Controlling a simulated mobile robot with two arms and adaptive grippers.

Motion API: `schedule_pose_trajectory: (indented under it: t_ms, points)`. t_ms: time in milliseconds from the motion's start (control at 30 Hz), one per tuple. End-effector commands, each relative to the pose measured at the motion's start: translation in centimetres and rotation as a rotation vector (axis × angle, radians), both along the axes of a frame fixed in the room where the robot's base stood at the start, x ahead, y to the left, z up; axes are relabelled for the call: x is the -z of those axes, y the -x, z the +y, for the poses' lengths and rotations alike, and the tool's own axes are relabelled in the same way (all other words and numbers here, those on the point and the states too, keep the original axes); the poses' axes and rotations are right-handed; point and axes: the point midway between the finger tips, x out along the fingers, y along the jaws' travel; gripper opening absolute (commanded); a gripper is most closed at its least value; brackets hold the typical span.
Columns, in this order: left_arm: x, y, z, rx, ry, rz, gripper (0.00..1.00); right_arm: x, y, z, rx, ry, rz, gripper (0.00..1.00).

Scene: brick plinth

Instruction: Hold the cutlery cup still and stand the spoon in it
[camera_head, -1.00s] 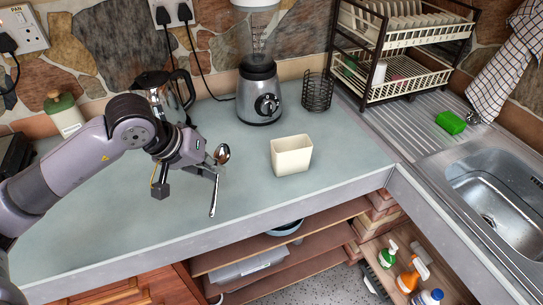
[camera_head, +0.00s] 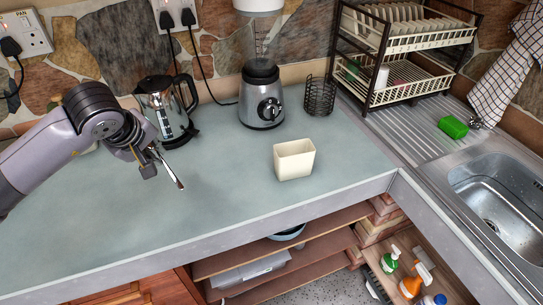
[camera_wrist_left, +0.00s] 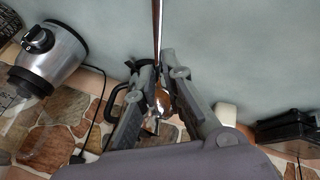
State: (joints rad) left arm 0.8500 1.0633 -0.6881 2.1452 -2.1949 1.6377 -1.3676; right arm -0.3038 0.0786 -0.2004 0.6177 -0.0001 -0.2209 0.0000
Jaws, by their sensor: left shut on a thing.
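The cutlery cup (camera_head: 292,165) is a cream, open-topped, rectangular cup standing upright on the counter. It looks empty from here. My left gripper (camera_head: 154,152) is shut on the metal spoon (camera_head: 174,178), to the left of the cup and well apart from it. The spoon's handle slants down and to the right out of the jaws. In the left wrist view, the spoon handle (camera_wrist_left: 156,28) runs out past the fingertips (camera_wrist_left: 157,62), and the bowl shows between the fingers. My right gripper is not in view.
A kettle (camera_head: 161,105) stands just behind my left gripper. A blender (camera_head: 261,98) and a black wire holder (camera_head: 320,96) stand behind the cup. A dish rack (camera_head: 405,88) and sink (camera_head: 497,198) are on the right. The counter (camera_head: 225,190) between spoon and cup is clear.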

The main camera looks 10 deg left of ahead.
Motion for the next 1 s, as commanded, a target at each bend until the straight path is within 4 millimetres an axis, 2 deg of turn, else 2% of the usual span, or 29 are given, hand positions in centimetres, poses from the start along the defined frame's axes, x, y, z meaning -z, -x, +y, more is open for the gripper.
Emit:
schedule_pose_trajectory:
  t_ms: [233,367,467,600,700,833,900,1000]
  points:
    - [0.2,-0.5,-0.5,0.019,0.001,-0.007,0.0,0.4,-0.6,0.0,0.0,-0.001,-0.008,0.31]
    - [0.6,-2.7,-2.7,0.108,0.001,-0.04,0.0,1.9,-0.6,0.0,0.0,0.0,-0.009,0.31]
    - [0.6,-5.7,-5.9,0.237,0.005,-0.087,0.0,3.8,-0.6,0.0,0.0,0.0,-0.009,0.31]
    - [-0.9,-10.3,-12.3,0.484,0.022,-0.173,0.0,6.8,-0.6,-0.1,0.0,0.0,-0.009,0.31]
    - [-2.7,-12.7,-17.2,0.663,0.049,-0.231,0.0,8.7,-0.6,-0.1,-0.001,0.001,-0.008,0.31]
    - [-5.2,-14.4,-22.7,0.85,0.087,-0.288,0.0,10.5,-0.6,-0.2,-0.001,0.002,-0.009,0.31]
    - [-6.3,-14.8,-24.9,0.921,0.104,-0.309,0.0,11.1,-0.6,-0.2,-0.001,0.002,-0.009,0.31]
    - [-7.5,-15.0,-27.0,0.988,0.121,-0.328,0.0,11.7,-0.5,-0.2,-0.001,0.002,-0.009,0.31]
